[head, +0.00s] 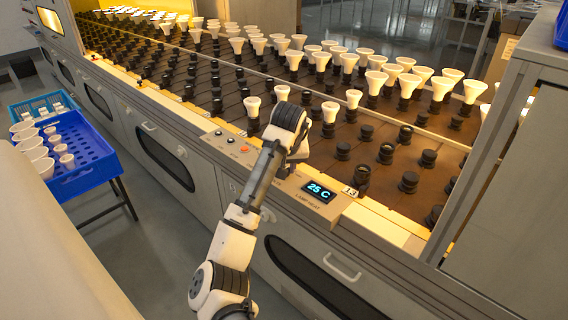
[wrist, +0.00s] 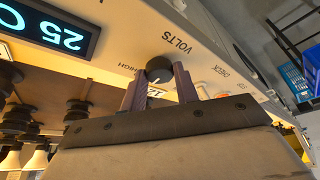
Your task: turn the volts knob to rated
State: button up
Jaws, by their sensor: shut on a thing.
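The volts knob (wrist: 159,68) is a small black round knob on the cream panel, beside the printed word VOLTS in the wrist view. My gripper (wrist: 160,80) has its two purplish fingers on either side of the knob and is shut on it. A label reading HIGH shows to the left of the knob, and another label between the fingers is partly covered. I cannot read the knob's pointer for certain. In the head view my arm hides the knob and the fingertips.
The display (head: 321,192) reads 25 C above the words LAMP HEAT. Small buttons (head: 231,141) sit left of my arm. The rack (head: 340,130) behind holds several white bulbs and empty black sockets. A blue crate (head: 85,160) with bulbs stands at left.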

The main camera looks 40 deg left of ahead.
dwell(0.4)
jog(key=o, duration=1)
jog(key=p+v, duration=0.3)
jog(key=v, duration=1.1)
jog(key=shift+f, duration=0.1)
